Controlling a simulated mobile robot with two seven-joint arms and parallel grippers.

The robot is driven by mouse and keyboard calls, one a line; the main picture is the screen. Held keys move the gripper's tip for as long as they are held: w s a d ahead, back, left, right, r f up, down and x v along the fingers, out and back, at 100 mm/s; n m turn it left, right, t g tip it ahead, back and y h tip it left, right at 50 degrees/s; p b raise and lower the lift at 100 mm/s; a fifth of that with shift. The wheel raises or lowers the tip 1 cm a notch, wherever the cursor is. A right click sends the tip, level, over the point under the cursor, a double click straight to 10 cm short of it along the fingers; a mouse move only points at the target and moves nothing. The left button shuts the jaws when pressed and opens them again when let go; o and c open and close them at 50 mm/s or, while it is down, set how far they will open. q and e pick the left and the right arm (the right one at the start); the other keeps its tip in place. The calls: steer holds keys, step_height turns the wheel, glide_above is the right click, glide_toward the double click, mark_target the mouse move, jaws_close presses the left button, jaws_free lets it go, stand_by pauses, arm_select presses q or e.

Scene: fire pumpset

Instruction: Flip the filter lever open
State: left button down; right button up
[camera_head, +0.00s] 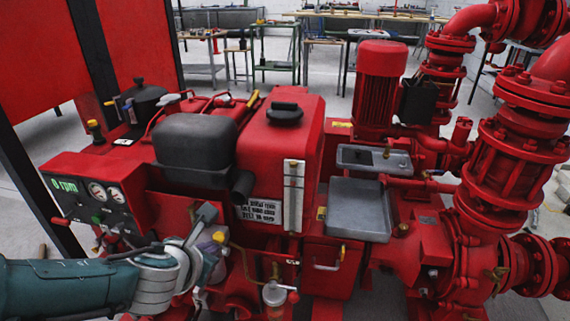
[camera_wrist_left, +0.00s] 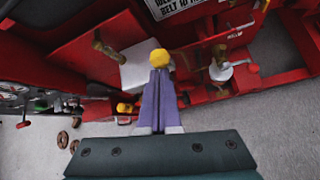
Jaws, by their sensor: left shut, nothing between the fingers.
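A small filter with a pale bowl (camera_head: 274,294) hangs at the front of the red pumpset, below the engine. A small red lever end (camera_head: 293,297) sticks out at its right side. In the left wrist view the filter (camera_wrist_left: 221,71) is right of my fingers, with a red end (camera_wrist_left: 253,69) beside it. My left gripper (camera_wrist_left: 160,75) is shut and empty, apart from the filter. A yellow end shows at its fingertips; I cannot tell whether it belongs to them. In the head view the left gripper (camera_head: 212,249) is left of the filter. My right gripper is out of view.
A gauge panel (camera_head: 95,195) stands above and left of my left arm. A thin brass-coloured pipe (camera_head: 246,262) runs between my gripper and the filter. The red tank (camera_head: 290,130) rises behind. Grey floor (camera_wrist_left: 285,120) is open below the filter in the wrist view.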

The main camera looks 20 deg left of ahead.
arm_select(q)
steer(key=shift+w+a+r, duration=0.1)
steer(key=shift+w+r, duration=0.3)
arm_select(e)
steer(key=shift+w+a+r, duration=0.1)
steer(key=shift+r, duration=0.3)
arm_select(q)
steer(key=shift+w+r+p, duration=0.15)
steer(key=shift+p, duration=0.15)
